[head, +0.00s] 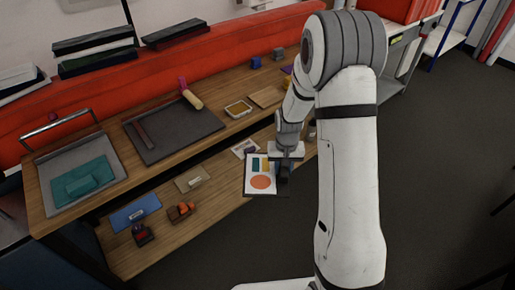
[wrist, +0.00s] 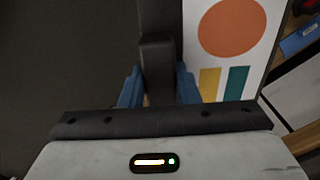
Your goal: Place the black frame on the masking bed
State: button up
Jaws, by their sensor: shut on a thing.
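My gripper (wrist: 158,88) has its blue fingers on either side of a dark upright bar, apparently the edge of the black frame (wrist: 157,55). A white print with an orange circle and yellow and teal bars lies beside this bar. In the head view the print hangs in front of the bench's right part, with my gripper (head: 284,170) at its right side. Most of the frame is hidden there. A dark grey flat bed (head: 185,138) lies on the bench top, and a lighter grey tray (head: 52,165) with a teal piece stands left of it. I cannot tell which is the masking bed.
Dark floor is clear at right.

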aim_at(167, 121)
jog(key=z, duration=0.3)
jog(key=k, duration=1.4)
jog(key=u, duration=0.8)
jog(key=i, duration=0.95)
jog(key=u, duration=0.1)
